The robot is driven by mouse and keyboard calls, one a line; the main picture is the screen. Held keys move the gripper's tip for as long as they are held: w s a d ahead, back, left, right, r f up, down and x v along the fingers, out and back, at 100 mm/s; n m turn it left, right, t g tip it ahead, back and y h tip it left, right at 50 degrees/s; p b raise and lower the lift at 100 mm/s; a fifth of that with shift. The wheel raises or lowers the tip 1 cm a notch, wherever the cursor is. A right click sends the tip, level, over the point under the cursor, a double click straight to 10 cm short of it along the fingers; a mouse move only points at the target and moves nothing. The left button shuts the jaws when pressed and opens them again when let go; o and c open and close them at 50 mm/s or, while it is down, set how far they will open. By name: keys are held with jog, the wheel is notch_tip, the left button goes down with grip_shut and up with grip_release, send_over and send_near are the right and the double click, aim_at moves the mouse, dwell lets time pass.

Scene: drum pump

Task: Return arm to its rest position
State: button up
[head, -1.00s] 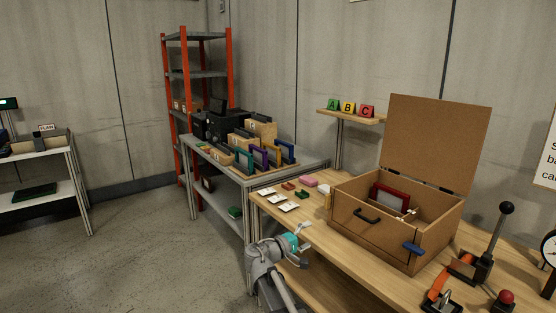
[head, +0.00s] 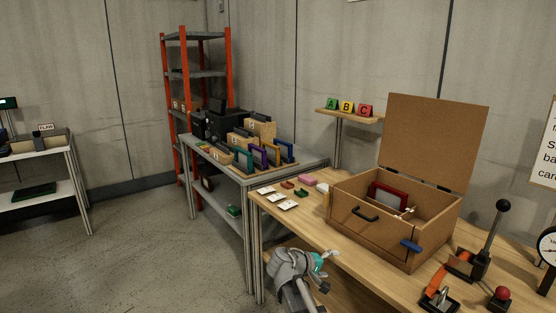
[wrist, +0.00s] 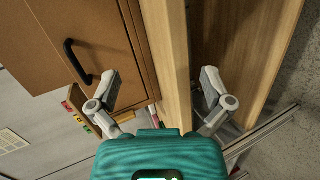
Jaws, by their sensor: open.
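My gripper (head: 326,271) is low in the head view, at the front edge of the wooden table (head: 277,218). In the wrist view my gripper (wrist: 164,92) shows its two grey fingers spread wide apart with nothing between them. The wooden box (head: 376,237) with its raised lid stands on the table, behind and to the right of my gripper. The box's black handle (wrist: 77,62) and front also show at the left of the wrist view. The table's edge lies beyond the fingers in that view.
White cards (head: 281,204) and small coloured blocks lie on the table's left end. A black-knobbed lever (head: 489,238) and a red button (head: 502,294) stand at the right. A grey table (head: 229,173) with coloured frames is behind. Open floor lies to the left.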

jog(key=shift+s+d+f+m+g+y, duration=0.25)
jog(key=shift+s+f+m+g+y, duration=1.1)
jog(key=shift+s+f+y, duration=2.25)
jog(key=shift+s+d+f+m+g+y, duration=0.25)
jog(key=shift+s+f+m+g+y, duration=1.25)
jog(key=shift+s, duration=3.55)
notch_tip(320, 180, up, 21)
jog(key=n+y+p, duration=0.1)
jog(key=p, duration=2.1)
jog(key=shift+y, duration=0.4)
jog(key=shift+w, duration=0.1)
jog(key=shift+c, duration=0.3)
